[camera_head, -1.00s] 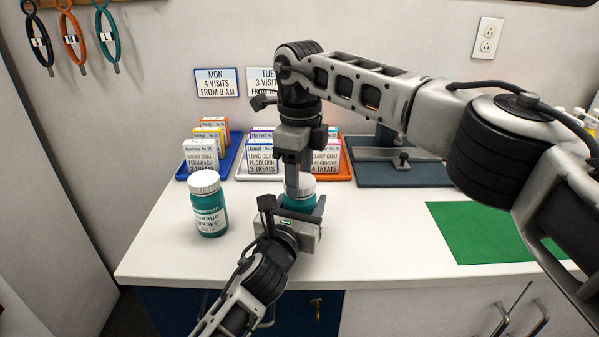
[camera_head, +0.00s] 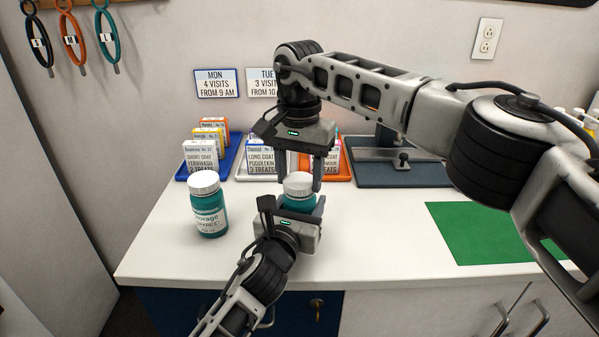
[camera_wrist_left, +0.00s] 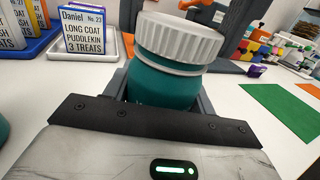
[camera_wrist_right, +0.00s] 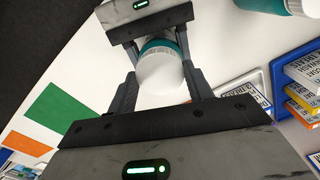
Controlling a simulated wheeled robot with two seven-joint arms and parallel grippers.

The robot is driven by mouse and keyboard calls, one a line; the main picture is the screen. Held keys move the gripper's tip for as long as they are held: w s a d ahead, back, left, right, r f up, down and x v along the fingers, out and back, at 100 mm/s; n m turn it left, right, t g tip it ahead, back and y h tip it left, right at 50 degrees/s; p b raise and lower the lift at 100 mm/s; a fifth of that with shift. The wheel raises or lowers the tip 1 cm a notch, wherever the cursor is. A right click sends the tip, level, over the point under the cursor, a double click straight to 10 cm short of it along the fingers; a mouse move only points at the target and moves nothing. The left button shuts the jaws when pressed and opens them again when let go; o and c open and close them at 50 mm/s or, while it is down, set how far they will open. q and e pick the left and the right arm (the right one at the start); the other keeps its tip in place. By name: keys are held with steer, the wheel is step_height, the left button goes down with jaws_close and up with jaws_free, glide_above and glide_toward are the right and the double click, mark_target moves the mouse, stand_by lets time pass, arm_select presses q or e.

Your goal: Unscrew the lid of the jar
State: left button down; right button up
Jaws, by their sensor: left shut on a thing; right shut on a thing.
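A teal jar (camera_wrist_left: 165,86) with a white ribbed lid (camera_wrist_left: 180,38) stands upright near the counter's front edge; the lid also shows in the head view (camera_head: 299,183). My left gripper (camera_head: 300,207) is shut on the jar's body, coming from the front. My right gripper (camera_head: 298,178) points down from above and is shut on the lid, a finger on each side; in the right wrist view the lid (camera_wrist_right: 160,72) sits between its fingers. The lid is on the jar; I cannot tell how loose it is. My left gripper hides the jar's lower part.
A second teal jar (camera_head: 209,214) with a white lid stands to the left. Card trays in blue (camera_head: 232,158), white (camera_head: 245,176) and orange (camera_head: 344,176) and a dark grey stand (camera_head: 400,175) are behind. A green mat (camera_head: 480,232) lies right. The counter's front middle is clear.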

mark_target(299, 180)
stand_by(0.4)
steer(key=shift+r, duration=1.1)
steer(key=shift+r, duration=2)
arm_select(q)
steer(key=shift+c, duration=2.1)
jaws_free()
